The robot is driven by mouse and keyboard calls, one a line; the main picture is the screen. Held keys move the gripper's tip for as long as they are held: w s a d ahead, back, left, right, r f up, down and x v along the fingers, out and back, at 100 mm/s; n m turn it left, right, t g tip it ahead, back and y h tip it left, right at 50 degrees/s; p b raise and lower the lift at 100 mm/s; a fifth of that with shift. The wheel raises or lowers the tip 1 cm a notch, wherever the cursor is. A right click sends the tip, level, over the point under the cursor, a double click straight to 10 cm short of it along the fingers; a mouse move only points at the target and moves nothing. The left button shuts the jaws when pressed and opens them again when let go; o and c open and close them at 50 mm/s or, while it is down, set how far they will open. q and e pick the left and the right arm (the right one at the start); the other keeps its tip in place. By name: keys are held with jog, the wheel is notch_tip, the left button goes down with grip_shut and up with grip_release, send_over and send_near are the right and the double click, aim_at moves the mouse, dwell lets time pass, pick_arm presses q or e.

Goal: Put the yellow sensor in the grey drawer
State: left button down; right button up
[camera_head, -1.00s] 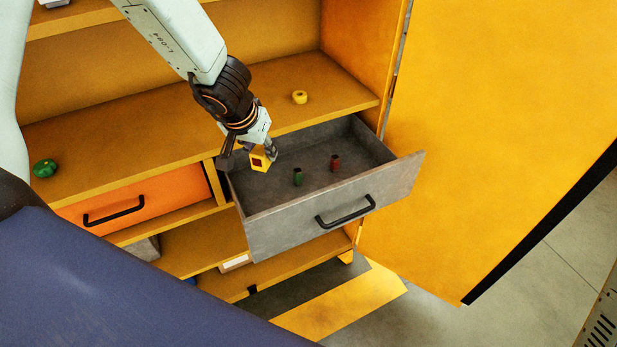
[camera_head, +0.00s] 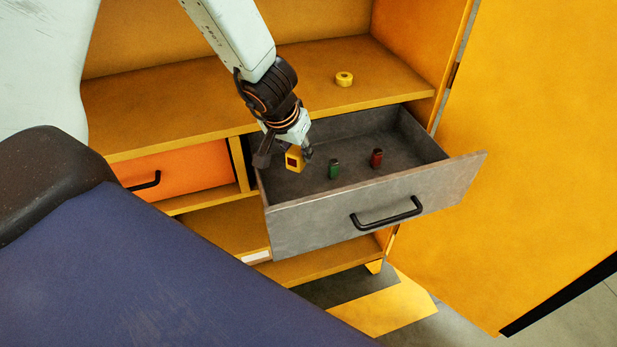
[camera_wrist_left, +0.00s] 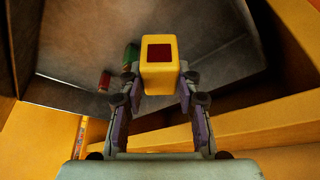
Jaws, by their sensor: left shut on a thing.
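The yellow sensor (camera_head: 294,160), a small block with a dark red face, is held between the fingers of my left gripper (camera_head: 285,155). In the left wrist view the sensor (camera_wrist_left: 160,62) sits between both fingertips (camera_wrist_left: 160,84), its dark red window facing the camera. The grey drawer (camera_head: 370,199) is pulled open, and my gripper with the sensor is over its left part. I cannot tell whether the sensor touches the drawer floor. My right gripper is not in view.
A green item (camera_head: 334,169) and a red item (camera_head: 377,158) stand in the drawer. A yellow tape roll (camera_head: 344,79) lies on the shelf above. The orange drawer (camera_head: 185,168) at left is shut. The yellow cabinet door (camera_head: 545,150) stands open at right.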

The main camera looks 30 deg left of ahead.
aim_at(298, 167)
pick_arm(q)
jog(key=f+b, duration=0.2)
jog(key=f, duration=0.1)
jog(key=f+b, duration=0.1)
jog(key=shift+w+a+f, duration=0.15)
jog(key=shift+w+f, duration=0.1)
jog(key=shift+w, duration=0.05)
jog(key=shift+f, duration=0.3)
jog(key=shift+s+b, duration=0.2)
jog(key=shift+b, duration=0.25)
jog(key=shift+f, duration=0.2)
jog(key=f+b, duration=0.3)
jog(key=shift+w+f, duration=0.2)
jog(key=shift+s+r, duration=0.15)
jog(key=shift+r, duration=0.1)
jog(key=shift+f, duration=0.25)
jog(key=c, duration=1)
grip_release()
jog(key=shift+o, duration=0.3)
